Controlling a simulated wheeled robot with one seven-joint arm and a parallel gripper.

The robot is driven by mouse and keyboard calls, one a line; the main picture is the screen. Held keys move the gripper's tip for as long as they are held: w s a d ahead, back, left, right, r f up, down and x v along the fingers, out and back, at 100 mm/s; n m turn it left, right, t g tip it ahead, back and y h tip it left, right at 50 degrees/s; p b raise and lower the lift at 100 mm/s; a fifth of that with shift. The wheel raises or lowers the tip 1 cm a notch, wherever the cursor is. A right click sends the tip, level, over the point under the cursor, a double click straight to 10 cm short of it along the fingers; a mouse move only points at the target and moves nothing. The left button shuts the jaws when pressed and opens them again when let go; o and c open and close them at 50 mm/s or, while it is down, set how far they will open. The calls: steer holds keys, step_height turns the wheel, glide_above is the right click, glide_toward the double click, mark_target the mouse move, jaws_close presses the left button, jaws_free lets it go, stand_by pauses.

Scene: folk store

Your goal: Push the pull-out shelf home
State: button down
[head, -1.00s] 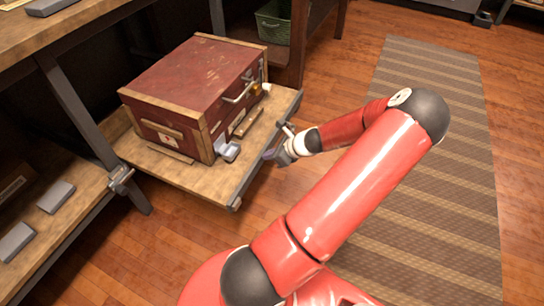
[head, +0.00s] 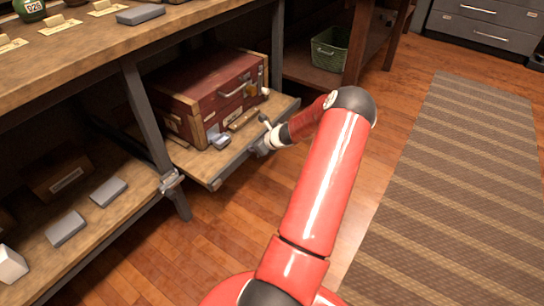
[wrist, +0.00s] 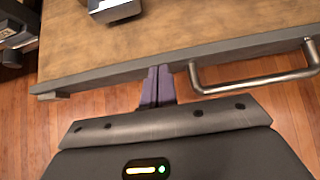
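The pull-out shelf (head: 208,172) is a wooden board with a grey metal edge, sticking partly out from under the table. A red chest (head: 205,92) with wooden trim stands on it, partly beneath the tabletop. My gripper (head: 260,148) is at the shelf's front edge. In the wrist view, the shelf (wrist: 190,35) has a metal bar handle (wrist: 255,84) on its front. My gripper's two dark fingers (wrist: 158,84) are together, with nothing seen between them. Their tips are at the front edge, just left of the handle; they appear to touch it.
The table (head: 60,65) has grey legs and a fixed lower shelf (head: 105,215) with grey blocks to the left. A green basket (head: 330,50) sits on a shelf at the back. A striped rug (head: 450,190) and open floor lie to the right.

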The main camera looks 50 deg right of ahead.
mark_target(231, 141)
steer(key=w, duration=0.7)
steer(key=w+a+p, duration=0.1)
steer(key=w, duration=0.3)
steer(key=shift+w+a, duration=0.1)
steer(key=shift+w, duration=0.05)
steer(key=shift+w+r, duration=0.15)
steer(key=shift+w, duration=0.25)
